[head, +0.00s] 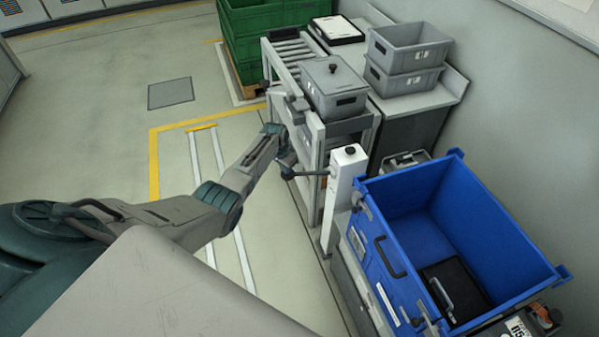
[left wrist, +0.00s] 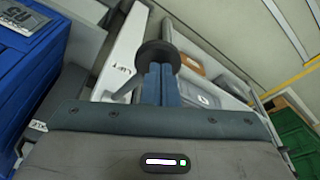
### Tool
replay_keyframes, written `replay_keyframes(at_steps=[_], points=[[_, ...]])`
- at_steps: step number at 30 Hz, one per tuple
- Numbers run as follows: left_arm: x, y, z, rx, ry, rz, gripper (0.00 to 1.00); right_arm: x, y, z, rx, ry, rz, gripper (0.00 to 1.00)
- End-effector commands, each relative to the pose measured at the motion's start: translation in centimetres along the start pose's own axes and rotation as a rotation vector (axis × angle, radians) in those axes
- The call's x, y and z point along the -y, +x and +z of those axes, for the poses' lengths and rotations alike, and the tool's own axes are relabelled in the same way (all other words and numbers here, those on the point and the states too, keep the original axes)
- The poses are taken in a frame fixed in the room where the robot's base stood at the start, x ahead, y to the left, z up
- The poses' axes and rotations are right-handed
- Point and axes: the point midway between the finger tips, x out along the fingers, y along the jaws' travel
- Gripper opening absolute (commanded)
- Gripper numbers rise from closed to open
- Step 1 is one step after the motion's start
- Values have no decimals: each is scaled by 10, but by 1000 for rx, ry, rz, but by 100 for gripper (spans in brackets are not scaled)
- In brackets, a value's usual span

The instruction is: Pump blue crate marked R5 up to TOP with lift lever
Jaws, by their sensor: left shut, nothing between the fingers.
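The blue crate (head: 385,275) stands at the right in the head view, with a black case (head: 455,290) inside it. Its corner with an R5 label (left wrist: 40,28) shows at the left in the left wrist view. The white lift post (head: 348,160) stands beside the crate, and its dark lever (head: 312,173) sticks out to the left, about level. My left gripper (head: 288,163) is at the lever's outer end. In the left wrist view, the gripper's fingers (left wrist: 161,84) are together, with the lever's round black knob (left wrist: 157,53) just past them. Whether they touch is unclear.
A roller rack (head: 290,50) with a lidded grey bin (head: 333,85) stands behind the post. Stacked grey bins (head: 405,60) sit on a counter to its right. Green crates (head: 250,40) stand at the back. The floor to the left is clear.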

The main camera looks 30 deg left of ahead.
Motion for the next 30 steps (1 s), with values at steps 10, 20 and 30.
replay_keyframes(at_steps=[10,20,30], points=[[0,-38,-8,-2,1,-1,0,-2,-28,-3,0,0,0,36],[0,-59,-12,-1,0,0,0,-2,-26,-3,0,0,0,36],[0,-59,-12,0,0,0,0,-2,-26,-2,0,0,0,36]])
